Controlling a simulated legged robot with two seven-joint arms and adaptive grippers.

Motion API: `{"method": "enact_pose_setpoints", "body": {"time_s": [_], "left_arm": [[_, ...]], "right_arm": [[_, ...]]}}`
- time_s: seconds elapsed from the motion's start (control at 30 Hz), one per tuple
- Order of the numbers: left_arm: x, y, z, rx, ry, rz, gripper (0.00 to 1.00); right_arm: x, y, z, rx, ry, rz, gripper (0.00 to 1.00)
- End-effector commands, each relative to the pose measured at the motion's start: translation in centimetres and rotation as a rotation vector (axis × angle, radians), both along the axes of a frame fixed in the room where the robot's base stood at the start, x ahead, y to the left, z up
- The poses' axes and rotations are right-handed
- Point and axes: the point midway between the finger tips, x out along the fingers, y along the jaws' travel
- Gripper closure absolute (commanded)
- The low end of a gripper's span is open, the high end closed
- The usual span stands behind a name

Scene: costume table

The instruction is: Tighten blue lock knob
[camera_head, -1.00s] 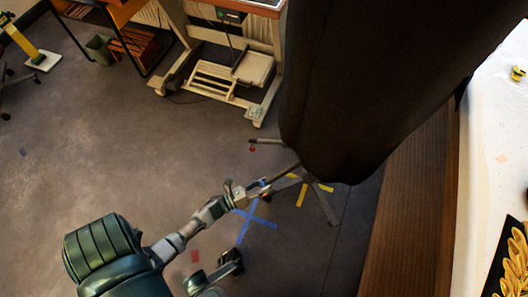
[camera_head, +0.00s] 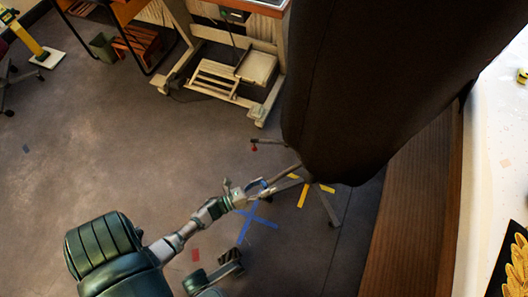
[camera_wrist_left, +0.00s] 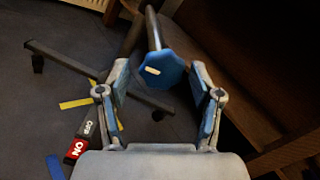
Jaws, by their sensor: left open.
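The blue lock knob (camera_wrist_left: 160,70) is faceted and has a small pale mark on its face. In the left wrist view it sits at the near end of a dark rod. My left gripper (camera_wrist_left: 159,64) is open, with one finger on each side of the knob. Gaps show between the knob and both fingers, and I see no contact. In the head view my left gripper (camera_head: 268,184) reaches to the stand under the large dark form; the knob is too small to make out surely there. My right gripper is not in view.
The large dark form (camera_head: 375,80) stands above on splayed legs (camera_head: 329,207). A wooden table side (camera_head: 415,210) is close on the right. Yellow and blue tape (camera_head: 257,222) marks the floor. A white wheeled frame (camera_head: 225,75) stands behind. Open floor lies to the left.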

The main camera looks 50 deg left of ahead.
Motion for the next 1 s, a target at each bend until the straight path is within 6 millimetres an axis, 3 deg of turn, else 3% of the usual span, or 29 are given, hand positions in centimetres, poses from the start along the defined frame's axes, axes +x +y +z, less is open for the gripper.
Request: {"method": "enact_pose_setpoints", "body": {"time_s": [0.3,0.5,1.0], "left_arm": [[-6.8,1.2,-0.6,-0.001,0.007,0.000,0.34],[-9.9,1.8,-0.8,-0.002,0.007,0.001,0.34],[-10.9,2.0,-0.9,-0.001,0.005,0.000,0.32]], "right_arm": [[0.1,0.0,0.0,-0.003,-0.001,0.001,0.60],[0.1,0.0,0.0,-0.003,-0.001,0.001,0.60],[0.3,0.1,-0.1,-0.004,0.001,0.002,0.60]]}}
